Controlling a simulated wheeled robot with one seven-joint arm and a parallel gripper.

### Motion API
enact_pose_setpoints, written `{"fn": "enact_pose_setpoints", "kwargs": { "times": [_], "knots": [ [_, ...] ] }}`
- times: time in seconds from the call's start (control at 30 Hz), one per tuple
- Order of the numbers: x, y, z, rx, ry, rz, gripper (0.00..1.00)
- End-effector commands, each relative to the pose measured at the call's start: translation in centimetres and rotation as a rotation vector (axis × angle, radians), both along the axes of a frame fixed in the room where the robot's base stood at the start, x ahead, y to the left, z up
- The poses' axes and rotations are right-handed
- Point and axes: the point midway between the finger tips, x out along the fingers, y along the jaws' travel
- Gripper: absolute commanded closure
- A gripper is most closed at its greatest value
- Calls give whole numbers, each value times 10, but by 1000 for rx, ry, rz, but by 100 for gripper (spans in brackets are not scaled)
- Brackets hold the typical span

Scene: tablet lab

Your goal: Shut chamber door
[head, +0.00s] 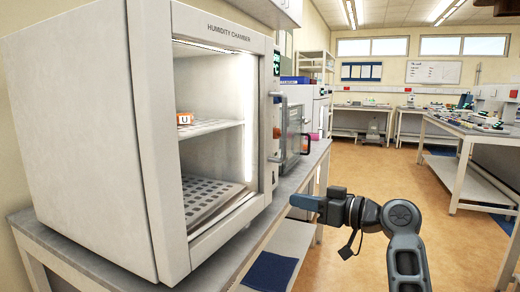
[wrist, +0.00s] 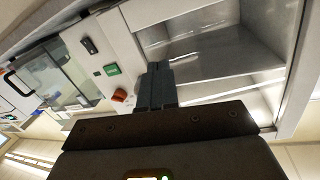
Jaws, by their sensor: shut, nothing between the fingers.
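The white humidity chamber (head: 85,130) stands on a bench at left in the head view. Its front is open, showing a lit interior with a shelf and a perforated tray (head: 205,200). Right of the opening, a glass panel with an upright handle (head: 284,125) stands along the bench; I cannot tell whether it is the chamber door or part of another device. My gripper (head: 293,201) is shut and empty, off the bench's front edge, right of the opening. In the wrist view, its fingertips (wrist: 156,66) show before the chamber's control panel and the bright interior (wrist: 215,45).
The wrist view shows a green display (wrist: 111,69) and a red switch (wrist: 119,96). Other equipment stands further along the bench (head: 292,182). A side table (head: 460,133) is at right, with open floor between.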

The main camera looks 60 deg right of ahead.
Motion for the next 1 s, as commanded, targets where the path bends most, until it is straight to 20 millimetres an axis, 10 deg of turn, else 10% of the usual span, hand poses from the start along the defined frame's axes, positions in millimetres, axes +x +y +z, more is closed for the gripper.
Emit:
{"fn": "enact_pose_setpoints", "kwargs": {
  "times": [0.1, 0.3, 1.0],
  "knots": [
    [-12, -24, 58, -83, -35, 48, 100],
    [-23, -39, 95, -159, -55, 101, 100],
    [83, -38, 99, -165, -56, 111, 100]
  ]
}}
